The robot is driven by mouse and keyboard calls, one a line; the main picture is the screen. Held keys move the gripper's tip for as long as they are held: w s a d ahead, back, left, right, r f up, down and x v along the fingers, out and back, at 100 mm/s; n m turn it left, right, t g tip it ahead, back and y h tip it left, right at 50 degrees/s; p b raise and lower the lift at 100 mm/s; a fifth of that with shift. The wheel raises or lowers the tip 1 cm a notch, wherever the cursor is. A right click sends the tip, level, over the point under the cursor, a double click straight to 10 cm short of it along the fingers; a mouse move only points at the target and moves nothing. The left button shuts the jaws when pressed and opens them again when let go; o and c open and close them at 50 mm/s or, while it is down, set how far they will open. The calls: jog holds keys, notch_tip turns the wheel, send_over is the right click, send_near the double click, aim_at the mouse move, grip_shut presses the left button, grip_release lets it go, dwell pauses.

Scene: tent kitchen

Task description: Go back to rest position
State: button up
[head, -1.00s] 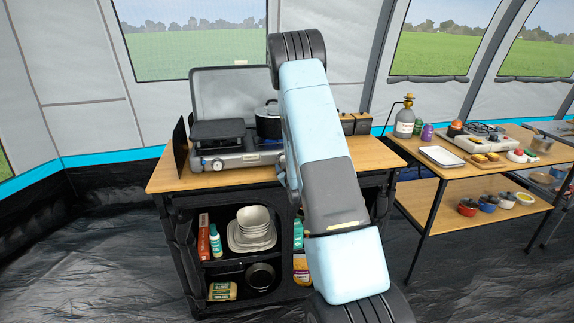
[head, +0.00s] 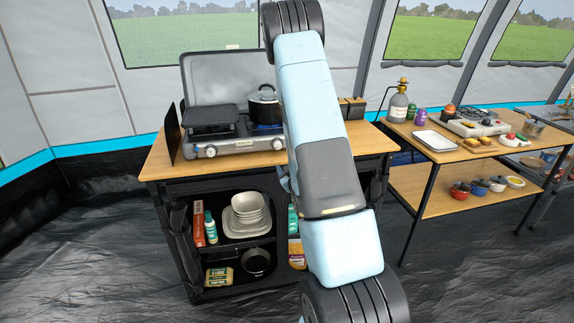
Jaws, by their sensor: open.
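My arm, light blue and grey with black ribbed joints, stretches from the top middle to the bottom middle of the head view. My gripper is not clearly seen; the arm hides the space behind it. A small grey-blue part shows at the arm's left edge, too little to tell what it is. No held object is visible.
A wooden-topped cabinet (head: 165,165) stands ahead, with a lidded camp stove (head: 205,148), a black pot (head: 264,106) and stacked bowls (head: 246,207) in its shelves. A side table (head: 415,178) with a gas bottle (head: 397,107) and dishes stands at right. Bare dark floor (head: 95,245) lies left.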

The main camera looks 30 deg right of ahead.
dwell(0.4)
jog(key=s+a+r+m+g+y, duration=0.1)
jog(key=s+a+r+g, duration=0.15)
jog(key=a+r, duration=0.45)
jog(key=s+a+r+m+g+y, duration=0.1)
jog(key=s+a+r+m+g, duration=0.15)
jog(key=r, duration=0.85)
jog(key=s+a+r+g, duration=0.2)
jog(key=s+a+r, duration=0.1)
jog(key=s, duration=0.5)
jog(key=s+a+r+g+y, duration=0.1)
jog(key=s+a+r+g, duration=0.1)
jog(key=s, duration=0.7)
jog(key=s+a+r+g+y, duration=0.1)
jog(key=s+a+r, duration=0.3)
jog(key=s, duration=0.5)
jog(key=shift+a+g, duration=0.45)
jog(key=shift+g, duration=0.25)
jog(key=shift+s, duration=0.1)
